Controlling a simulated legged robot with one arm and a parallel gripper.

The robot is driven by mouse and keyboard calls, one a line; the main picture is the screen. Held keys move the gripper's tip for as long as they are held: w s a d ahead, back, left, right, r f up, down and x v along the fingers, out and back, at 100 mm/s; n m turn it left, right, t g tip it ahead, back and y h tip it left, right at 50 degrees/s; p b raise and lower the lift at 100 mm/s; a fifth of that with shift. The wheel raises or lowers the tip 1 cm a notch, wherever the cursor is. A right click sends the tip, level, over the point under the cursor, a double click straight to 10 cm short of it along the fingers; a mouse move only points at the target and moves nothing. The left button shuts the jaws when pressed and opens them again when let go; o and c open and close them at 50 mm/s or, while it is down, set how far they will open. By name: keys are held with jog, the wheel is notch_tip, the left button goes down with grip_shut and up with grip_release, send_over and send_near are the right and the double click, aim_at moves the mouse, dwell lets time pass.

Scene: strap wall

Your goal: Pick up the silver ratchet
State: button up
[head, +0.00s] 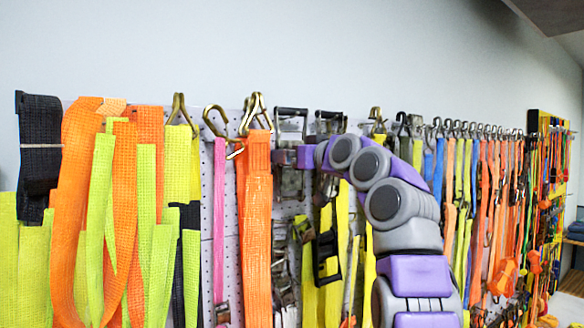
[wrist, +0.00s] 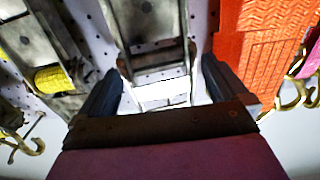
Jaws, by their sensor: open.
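A silver metal ratchet (head: 291,122) hangs on the pegboard, just right of an orange strap. My gripper (head: 296,156) is in front of its lower part and partly hides it in the head view. In the wrist view, the ratchet's metal frame (wrist: 152,22) runs down between the two dark fingers of my gripper (wrist: 162,68). The fingers are apart, one on each side of the frame, with visible gaps. I cannot tell how deep the frame reaches between them. The near part of the ratchet is hidden behind the gripper's body.
The orange strap (head: 257,215) hangs close on the left; it also shows in the wrist view (wrist: 255,45). A second metal ratchet (wrist: 40,50) with yellow webbing is close on the other side. Straps and hooks crowd the pegboard; the wall above is bare.

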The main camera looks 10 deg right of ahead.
jog(key=p+x, duration=0.1)
jog(key=x, duration=0.2)
jog(key=shift+s+a, duration=0.1)
jog(key=shift+a, duration=0.15)
jog(key=shift+s+d, duration=0.1)
jog(key=shift+d, duration=0.6)
jog(key=c, duration=0.4)
jog(key=shift+a, duration=0.4)
jog(key=c, duration=0.8)
jog(key=shift+d, duration=0.1)
jog(key=c, duration=0.3)
